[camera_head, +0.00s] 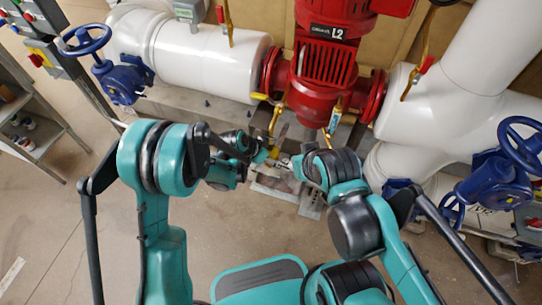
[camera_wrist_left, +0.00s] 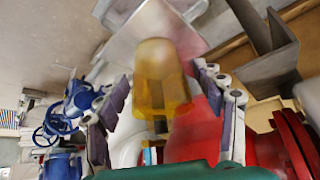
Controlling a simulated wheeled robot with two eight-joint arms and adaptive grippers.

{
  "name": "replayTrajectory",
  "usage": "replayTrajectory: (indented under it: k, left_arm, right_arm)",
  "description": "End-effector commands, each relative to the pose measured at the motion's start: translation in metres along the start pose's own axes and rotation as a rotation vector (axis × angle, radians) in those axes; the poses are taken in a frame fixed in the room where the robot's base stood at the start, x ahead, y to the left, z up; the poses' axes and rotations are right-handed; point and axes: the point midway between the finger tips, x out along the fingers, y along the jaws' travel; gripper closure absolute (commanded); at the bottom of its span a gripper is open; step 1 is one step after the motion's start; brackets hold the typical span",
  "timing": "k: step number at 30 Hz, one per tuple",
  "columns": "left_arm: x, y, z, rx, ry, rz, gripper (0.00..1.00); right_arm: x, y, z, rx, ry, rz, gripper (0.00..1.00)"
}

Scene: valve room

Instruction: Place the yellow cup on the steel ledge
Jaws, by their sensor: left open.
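The yellow cup (camera_wrist_left: 160,80) shows in the left wrist view between the two spread fingers of my left gripper (camera_wrist_left: 162,84), with visible gaps on both sides. In the head view, the cup is a small yellow patch (camera_head: 274,152) at the tip of my left gripper (camera_head: 268,152). The grey steel ledge (camera_wrist_left: 140,25) lies directly behind the cup's far end in the wrist view. It also shows in the head view (camera_head: 284,184), below the red pump. I cannot tell whether the cup touches the ledge. My right gripper is hidden behind its own arm.
The red pump (camera_head: 322,75) stands behind the ledge, between white pipes (camera_head: 205,62). Blue valves stand left (camera_head: 122,82) and right (camera_head: 492,180). A grey shelf (camera_head: 42,135) is at far left. Floor is open at left.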

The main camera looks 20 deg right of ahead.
Motion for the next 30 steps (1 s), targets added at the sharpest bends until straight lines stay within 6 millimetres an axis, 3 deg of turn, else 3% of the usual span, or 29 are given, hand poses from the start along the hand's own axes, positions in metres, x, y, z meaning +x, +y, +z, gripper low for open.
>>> replayTrajectory:
  k: [5, 16, 21, 30]
  left_arm:
    - [-0.026, -0.001, -0.002, -0.002, 0.0, -0.001, 0.32]
    - [-0.104, 0.0, -0.002, -0.002, 0.0, -0.001, 0.32]
    - [-0.119, 0.0, -0.002, 0.0, 0.0, -0.001, 0.32]
    - [-0.128, -0.002, -0.001, -0.013, -0.002, -0.008, 0.32]
  right_arm:
    - [-0.01, 0.0, -0.007, 0.0, 0.0, 0.0, 0.6]
    - [-0.03, 0.0, -0.022, 0.0, 0.0, 0.0, 0.6]
    - [-0.034, 0.0, -0.024, 0.0, 0.0, 0.0, 0.6]
    - [-0.034, 0.0, -0.024, 0.0, 0.0, 0.0, 0.6]
